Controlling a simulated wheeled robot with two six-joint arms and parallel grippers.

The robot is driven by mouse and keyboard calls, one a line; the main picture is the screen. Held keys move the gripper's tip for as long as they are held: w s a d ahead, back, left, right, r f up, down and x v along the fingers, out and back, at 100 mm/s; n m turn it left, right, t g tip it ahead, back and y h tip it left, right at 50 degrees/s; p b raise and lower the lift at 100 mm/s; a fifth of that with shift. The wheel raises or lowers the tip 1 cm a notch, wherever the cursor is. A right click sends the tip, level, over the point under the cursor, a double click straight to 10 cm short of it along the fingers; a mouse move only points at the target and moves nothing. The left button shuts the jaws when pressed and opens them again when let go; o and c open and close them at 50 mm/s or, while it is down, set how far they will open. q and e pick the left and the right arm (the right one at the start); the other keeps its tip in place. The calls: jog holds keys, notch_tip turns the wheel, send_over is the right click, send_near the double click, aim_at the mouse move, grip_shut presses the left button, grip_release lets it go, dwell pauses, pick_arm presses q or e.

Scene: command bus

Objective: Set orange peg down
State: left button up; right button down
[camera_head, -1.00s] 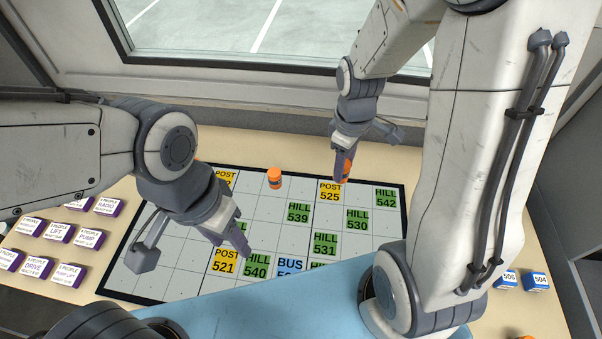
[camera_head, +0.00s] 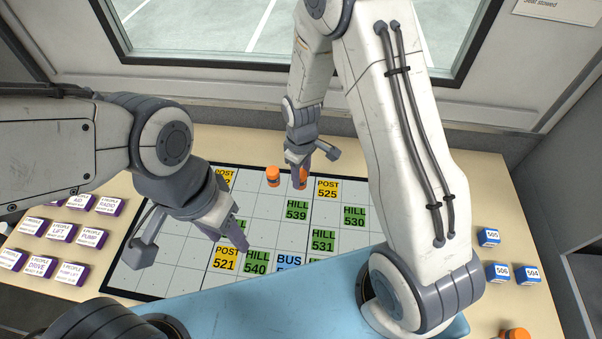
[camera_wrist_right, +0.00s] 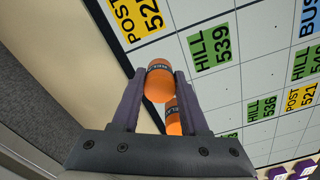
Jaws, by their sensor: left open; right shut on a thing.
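My right gripper (camera_head: 298,185) is shut on an orange peg (camera_head: 303,174) with a dark label band. It holds the peg upright near the far edge of the gridded board (camera_head: 180,250). In the right wrist view the held peg (camera_wrist_right: 159,82) sits between the fingertips; I cannot tell whether its base touches the board. A second orange peg (camera_head: 272,176) stands just left of it at the board's far edge. It shows partly hidden behind the held peg in the right wrist view (camera_wrist_right: 173,118). My left gripper (camera_head: 238,240) is open and empty over the board's near part.
Green HILL tiles (camera_head: 297,209), yellow POST tiles (camera_head: 327,188) and blue BUS tiles (camera_head: 289,261) lie on the board. White-topped purple blocks (camera_head: 61,232) stand at left. Blue blocks (camera_head: 489,236) and an orange object (camera_head: 515,334) are at right. A window (camera_head: 210,30) is behind the table.

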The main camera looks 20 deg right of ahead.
jog(key=shift+f, duration=0.2)
jog(key=shift+c, duration=2.1)
grip_release()
notch_tip(320, 180, up, 12)
jog(key=r, duration=0.1)
jog(key=s+a+r, duration=0.2)
jog(key=s, duration=0.5)
jog(key=s+a+r, duration=0.2)
jog(key=s+a, duration=0.1)
jog(key=s, duration=0.4)
jog(key=s+a+r+y, duration=0.1)
jog(key=s+a+r, duration=0.1)
jog(key=s, duration=0.5)
jog(key=shift+s+a+r+m+b, duration=0.3)
jog(key=shift+s+a+m+b, duration=0.1)
jog(key=shift+a, duration=0.2)
